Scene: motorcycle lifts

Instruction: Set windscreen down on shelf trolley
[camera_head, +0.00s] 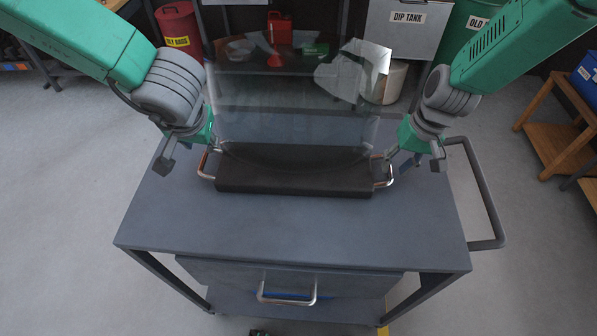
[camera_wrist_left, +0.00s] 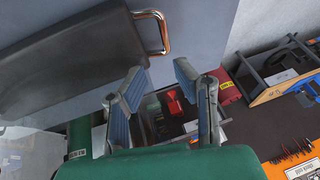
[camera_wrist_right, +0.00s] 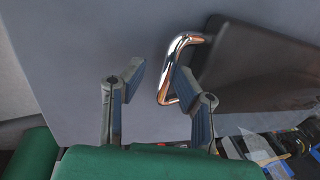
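The windscreen is a clear upright panel (camera_head: 290,90) on a dark base (camera_head: 290,183), with a metal handle at each end. The base appears to rest on the grey top of the shelf trolley (camera_head: 290,232). My left gripper (camera_head: 187,158) is open beside the left handle (camera_head: 203,165); in the left wrist view the handle (camera_wrist_left: 162,30) lies just past the spread fingers (camera_wrist_left: 158,78). My right gripper (camera_head: 414,160) is open beside the right handle (camera_head: 386,174); in the right wrist view one finger overlaps the handle (camera_wrist_right: 170,62), and the space between the fingers (camera_wrist_right: 158,78) looks empty.
The trolley has a drawer with a handle (camera_head: 287,296) in front and a push bar (camera_head: 485,200) at its right. The front of its top is clear. Behind stand a red bin (camera_head: 180,30), a dip tank (camera_head: 405,25) and a green drum (camera_head: 466,30). A wooden stand (camera_head: 560,135) is at right.

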